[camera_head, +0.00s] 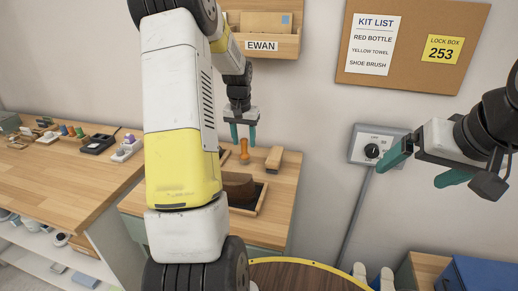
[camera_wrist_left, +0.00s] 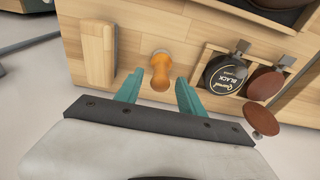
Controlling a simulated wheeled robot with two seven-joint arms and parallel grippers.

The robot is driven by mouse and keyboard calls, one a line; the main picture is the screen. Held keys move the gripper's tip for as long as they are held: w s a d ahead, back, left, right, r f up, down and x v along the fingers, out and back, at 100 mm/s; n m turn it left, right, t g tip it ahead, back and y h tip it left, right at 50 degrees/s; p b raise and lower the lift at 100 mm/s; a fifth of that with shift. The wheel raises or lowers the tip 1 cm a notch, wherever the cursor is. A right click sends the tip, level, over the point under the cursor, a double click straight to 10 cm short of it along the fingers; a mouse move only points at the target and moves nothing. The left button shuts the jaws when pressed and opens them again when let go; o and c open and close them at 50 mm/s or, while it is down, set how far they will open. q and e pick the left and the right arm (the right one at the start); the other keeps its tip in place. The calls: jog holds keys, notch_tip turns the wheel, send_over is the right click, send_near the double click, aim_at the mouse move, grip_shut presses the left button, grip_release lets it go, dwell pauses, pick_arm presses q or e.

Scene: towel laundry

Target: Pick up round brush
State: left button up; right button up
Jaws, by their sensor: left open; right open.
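The round brush stands upright on the wooden worktop, with its orange-brown handle (camera_head: 244,148) showing in the head view. In the left wrist view the brush (camera_wrist_left: 160,68) sits just ahead of my left gripper, roughly midway between its fingers. My left gripper (camera_head: 243,139) is open and empty, pointing down just above the brush; its teal fingers also show in the left wrist view (camera_wrist_left: 158,92). Whether a finger touches the handle is unclear. My right gripper (camera_head: 421,166) is open and empty, off to the right by the wall, away from the worktop.
A wooden tray (camera_head: 262,199) holds a dark brown item; a black polish tin (camera_wrist_left: 225,74) shows in the left wrist view. A wall dial box (camera_head: 364,149) is near my right gripper.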

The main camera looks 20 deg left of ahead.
pick_arm(q)
jog(key=shift+f, duration=0.2)
grip_shut()
jog(key=shift+r, duration=0.15)
notch_tip(320, 180, up, 10)
jog(key=shift+f, duration=0.1)
dwell(0.4)
